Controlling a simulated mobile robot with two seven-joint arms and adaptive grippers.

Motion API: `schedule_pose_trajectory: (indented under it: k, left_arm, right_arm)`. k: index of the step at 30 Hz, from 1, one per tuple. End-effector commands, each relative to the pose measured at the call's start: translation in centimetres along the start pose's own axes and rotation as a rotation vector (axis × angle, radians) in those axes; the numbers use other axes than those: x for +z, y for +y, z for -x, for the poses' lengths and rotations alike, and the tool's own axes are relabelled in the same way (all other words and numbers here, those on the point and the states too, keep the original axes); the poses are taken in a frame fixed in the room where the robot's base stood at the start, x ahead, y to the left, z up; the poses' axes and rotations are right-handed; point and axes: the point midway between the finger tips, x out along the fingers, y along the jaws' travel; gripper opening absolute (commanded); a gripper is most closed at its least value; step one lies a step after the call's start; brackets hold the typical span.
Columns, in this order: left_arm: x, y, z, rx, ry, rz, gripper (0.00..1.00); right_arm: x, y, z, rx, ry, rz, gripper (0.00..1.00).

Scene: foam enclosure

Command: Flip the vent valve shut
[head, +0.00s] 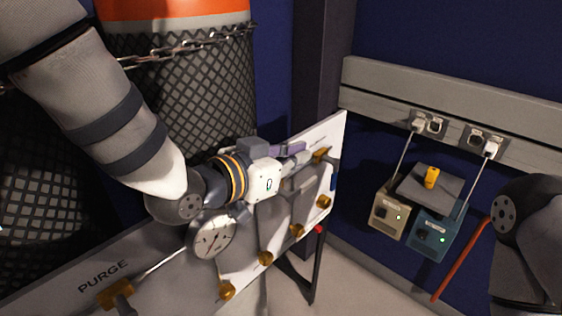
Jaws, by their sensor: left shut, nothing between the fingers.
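A pale panel (165,270) with brass fittings runs diagonally across the lower middle. A brass valve (321,156) sits at its upper right; I can read no VENT label, and its handle position is unclear. My left gripper (304,153) is shut and empty, reaching over the panel with its tips close to that valve. I cannot tell whether they touch it. Another brass valve (115,293) sits by the word PURGE at the lower left. My right arm shows at the right edge, but its gripper is out of view.
A round gauge (212,240) and several brass knobs (297,231) are on the panel. A cylinder in black netting (190,95) with a chain stands behind my left arm. At right, beige (388,222) and blue (432,238) boxes hang below wall sockets. A red bar (460,262) leans nearby.

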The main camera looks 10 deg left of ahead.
Motion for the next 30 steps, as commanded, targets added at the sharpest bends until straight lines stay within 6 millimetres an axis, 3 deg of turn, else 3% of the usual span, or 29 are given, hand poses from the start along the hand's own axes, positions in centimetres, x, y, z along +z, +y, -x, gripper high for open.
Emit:
schedule_pose_trajectory:
  k: [4,6,12,25,30]
  left_arm:
    - [0.5,0.1,-3.3,0.002,-0.004,0.004,0.0]
    - [2.0,0.1,-3.3,0.002,-0.01,0.006,0.0]
    - [3.7,0.0,-3.7,0.001,-0.002,0.002,0.0]
    - [3.8,0.0,-3.8,0.0,-0.001,0.0,0.0]
    - [3.8,-0.7,-4.8,-0.001,-0.033,0.001,0.0]
  right_arm:
    - [0.7,0.0,-0.9,0.001,-0.03,0.0,0.4]
    - [0.8,0.0,-1.1,0.001,-0.036,0.0,0.4]
    - [1.0,0.0,-1.5,0.002,-0.046,0.0,0.4]
    - [1.0,0.1,-1.5,0.002,-0.046,0.0,0.4]
    - [1.3,0.1,-1.9,0.002,-0.058,0.0,0.4]
